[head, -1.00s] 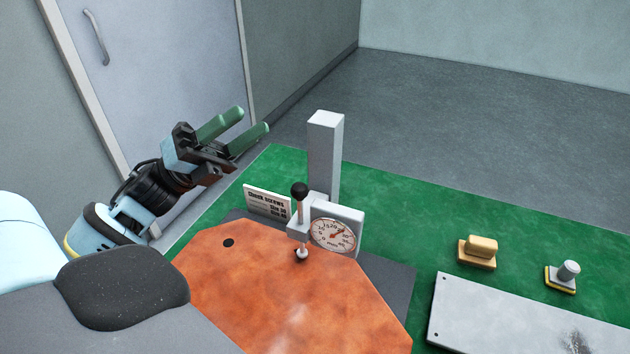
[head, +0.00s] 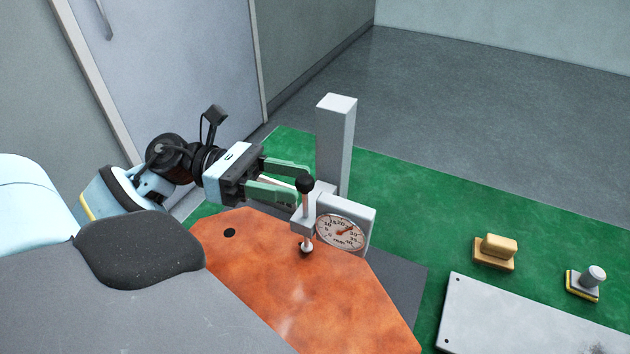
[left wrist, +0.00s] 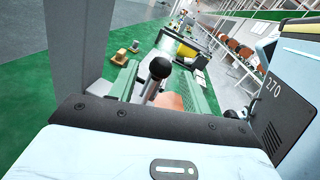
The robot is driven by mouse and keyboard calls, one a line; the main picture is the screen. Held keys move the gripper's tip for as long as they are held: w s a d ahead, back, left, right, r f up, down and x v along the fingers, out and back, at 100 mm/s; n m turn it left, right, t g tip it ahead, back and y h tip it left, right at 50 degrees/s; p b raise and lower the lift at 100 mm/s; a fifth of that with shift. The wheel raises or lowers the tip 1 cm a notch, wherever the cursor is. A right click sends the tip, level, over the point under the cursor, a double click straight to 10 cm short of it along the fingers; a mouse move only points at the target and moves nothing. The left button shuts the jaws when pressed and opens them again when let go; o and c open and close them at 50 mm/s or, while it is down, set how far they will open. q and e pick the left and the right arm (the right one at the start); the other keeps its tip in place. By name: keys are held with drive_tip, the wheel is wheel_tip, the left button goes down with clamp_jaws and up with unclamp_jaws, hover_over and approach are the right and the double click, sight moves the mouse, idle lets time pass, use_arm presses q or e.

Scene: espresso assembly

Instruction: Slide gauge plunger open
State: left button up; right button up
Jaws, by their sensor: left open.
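The gauge (head: 340,232) has a round white dial with a red needle and stands at the base of a grey post (head: 336,140). Its plunger has a black ball knob (head: 304,183) on top and a light tip (head: 307,250) below, above the orange plate (head: 270,275). My left gripper (head: 298,181) is open, its green fingers reaching in from the left at knob height. In the left wrist view the black knob (left wrist: 160,68) stands between the two spread green fingers (left wrist: 162,85). Contact cannot be told. My right gripper is not in view.
A green mat (head: 420,210) covers the table. A tan block (head: 495,250), a small grey knobbed piece (head: 585,282) and a light metal plate (head: 510,315) lie at the right. The post stands close behind the knob. A dark hole (head: 229,232) marks the orange plate.

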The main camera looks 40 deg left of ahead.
use_arm(q)
drive_tip(key=shift+p+x, duration=0.5)
drive_tip(key=shift+x, duration=1.85)
clamp_jaws()
drive_tip(key=shift+r, duration=0.15)
